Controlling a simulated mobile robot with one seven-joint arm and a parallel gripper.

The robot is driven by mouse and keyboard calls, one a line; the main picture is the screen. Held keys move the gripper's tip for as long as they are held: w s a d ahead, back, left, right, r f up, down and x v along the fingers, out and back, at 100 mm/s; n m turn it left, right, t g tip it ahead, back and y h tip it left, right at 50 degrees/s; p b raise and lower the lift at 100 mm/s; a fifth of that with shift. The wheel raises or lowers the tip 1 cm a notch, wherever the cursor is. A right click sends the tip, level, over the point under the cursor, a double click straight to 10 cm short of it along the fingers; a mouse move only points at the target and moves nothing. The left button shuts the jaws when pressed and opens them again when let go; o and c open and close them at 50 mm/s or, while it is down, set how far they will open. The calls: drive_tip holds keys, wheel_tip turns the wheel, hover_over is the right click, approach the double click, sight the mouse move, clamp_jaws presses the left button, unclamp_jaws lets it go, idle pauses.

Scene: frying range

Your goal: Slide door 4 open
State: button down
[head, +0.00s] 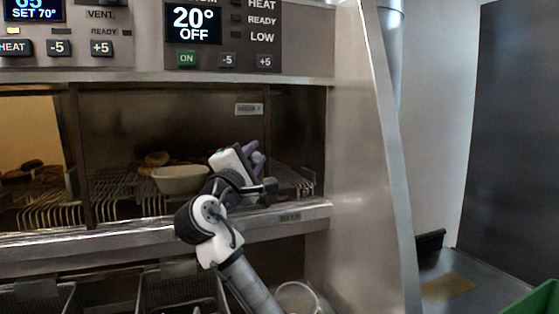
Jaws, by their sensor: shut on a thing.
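Door 4 looks to be the dark, see-through panel (215,120) on the right part of the cabinet front. A small pale label (249,109), too blurred to read, sits near its upper right corner, beside a dark upright edge. My gripper (257,158), with purple fingers, is at this upright edge, about halfway up the opening. It is shut on the door at its right side. The exact grip point is small and partly hidden by my gripper's white body.
A pale bowl (181,179) and brown food pieces (157,158) sit on the wire rack behind the front. A metal ledge (150,235) runs below, with fryer baskets (180,290) under it. A steel side wall (360,160) closes the right. Control panels are above.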

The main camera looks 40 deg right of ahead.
drive_tip(key=shift+w+a, duration=0.3)
drive_tip(key=shift+a, duration=0.8)
drive_tip(key=shift+w+a, duration=0.25)
drive_tip(key=shift+a, duration=0.8)
drive_tip(key=c, duration=1.2)
unclamp_jaws()
drive_tip(key=shift+d, duration=0.1)
